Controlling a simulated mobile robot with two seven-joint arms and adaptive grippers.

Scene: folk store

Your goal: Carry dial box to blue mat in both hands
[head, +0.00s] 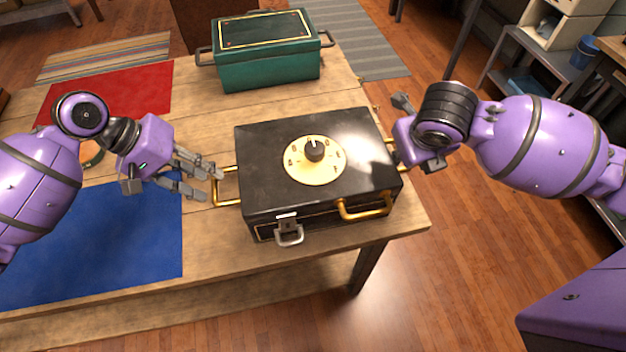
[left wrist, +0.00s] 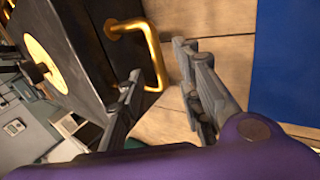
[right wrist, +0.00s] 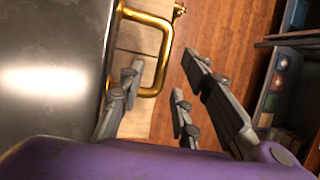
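The dial box (head: 260,190) is black, with a round cream-gold dial (head: 300,175) on its lid and brass handles. It rests shut near the table's front right corner. The blue mat (head: 120,240) lies flat to its left, bare where it shows. My left gripper (head: 211,183) is open at the box's left handle (head: 226,200); in the left wrist view its fingers (left wrist: 162,62) spread about the handle's end (left wrist: 157,65). My right gripper (right wrist: 160,72) is open at the right handle (right wrist: 160,60), with fingers on both sides of it. Neither gripper clearly touches its handle.
A green box (head: 265,65) with side handles stands behind the dial box. A red mat (head: 130,90) lies at the back left of the wooden table (head: 200,250). A round object (head: 92,155) lies partly hidden behind my left gripper. Shelves (head: 555,65) stand at right.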

